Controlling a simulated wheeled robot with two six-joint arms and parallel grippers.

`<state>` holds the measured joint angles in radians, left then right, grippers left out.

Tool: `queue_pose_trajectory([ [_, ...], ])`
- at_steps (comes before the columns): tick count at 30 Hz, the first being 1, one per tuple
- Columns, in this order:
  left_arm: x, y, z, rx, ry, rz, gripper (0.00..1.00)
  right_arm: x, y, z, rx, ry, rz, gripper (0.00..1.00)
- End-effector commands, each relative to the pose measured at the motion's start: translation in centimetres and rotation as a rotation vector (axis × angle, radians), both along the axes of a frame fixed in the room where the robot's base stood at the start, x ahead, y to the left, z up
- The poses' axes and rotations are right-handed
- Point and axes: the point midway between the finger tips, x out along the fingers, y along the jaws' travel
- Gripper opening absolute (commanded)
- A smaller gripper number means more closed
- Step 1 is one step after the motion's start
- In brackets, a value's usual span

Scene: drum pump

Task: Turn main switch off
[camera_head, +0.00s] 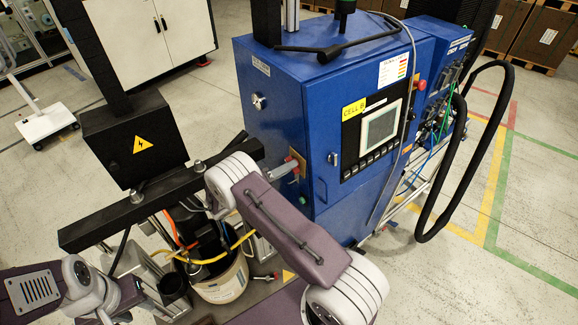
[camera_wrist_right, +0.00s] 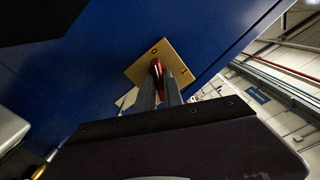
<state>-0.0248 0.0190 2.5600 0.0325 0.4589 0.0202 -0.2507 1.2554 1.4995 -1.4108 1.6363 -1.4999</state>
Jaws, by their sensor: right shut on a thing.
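The main switch is a red handle (camera_wrist_right: 157,67) on a yellow plate (camera_wrist_right: 145,62) fixed to the side of the blue cabinet (camera_head: 275,110). The plate carries a 0 mark and a 1 mark. In the head view the switch (camera_head: 294,160) is partly covered by my right gripper (camera_head: 288,168). In the right wrist view the two fingers of this gripper (camera_wrist_right: 159,82) are shut on the red handle, one on each side. Which mark the handle points to is hard to tell. My left gripper (camera_head: 112,292) is at the lower left, away from the switch; its fingers are not clear.
A black box with a warning sign (camera_head: 135,140) and a dark beam (camera_head: 150,205) stand left of the cabinet. A bucket (camera_head: 222,278) with yellow and orange hoses is below. A control panel (camera_head: 380,125) is on the cabinet front. A thick black hose (camera_head: 487,165) loops at the right.

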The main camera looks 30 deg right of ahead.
Motion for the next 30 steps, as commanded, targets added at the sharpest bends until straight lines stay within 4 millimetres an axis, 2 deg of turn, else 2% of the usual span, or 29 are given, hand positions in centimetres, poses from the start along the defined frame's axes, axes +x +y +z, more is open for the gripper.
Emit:
queue_pose_trajectory([
  [1,0.0,0.0,0.57,0.0,0.0,0.0,0.36,0.02,0.02,0.28,-0.004,0.063,0.001,0.0],
  [6,0.0,0.0,0.97,0.0,0.0,0.0,0.36,0.03,0.03,0.12,-0.021,0.269,0.001,0.0],
  [13,0.01,0.0,0.91,0.0,0.0,0.0,0.36,0.03,0.02,0.04,-0.022,0.289,0.001,0.0],
  [18,0.01,-0.01,1.3,0.0,0.0,0.0,0.36,0.02,0.02,0.08,-0.035,0.458,0.001,0.0],
  [23,0.0,0.0,1.23,0.0,0.0,0.0,0.36,0.02,0.02,0.0,-0.036,0.469,0.001,0.0],
  [24,0.0,0.0,1.22,0.0,0.0,0.0,0.36,0.02,0.02,0.0,-0.036,0.468,0.001,0.2],
  [26,0.0,0.0,1.22,0.0,0.0,0.0,0.36,0.02,0.02,0.0,-0.036,0.468,0.001,0.37],
  [27,0.0,0.0,1.22,0.0,0.0,0.0,0.36,0.02,0.02,0.0,-0.036,0.467,0.001,0.41],
  [30,0.0,0.0,1.22,0.0,0.0,0.0,0.36,0.01,0.02,0.0,-0.036,0.467,0.001,0.41],
])
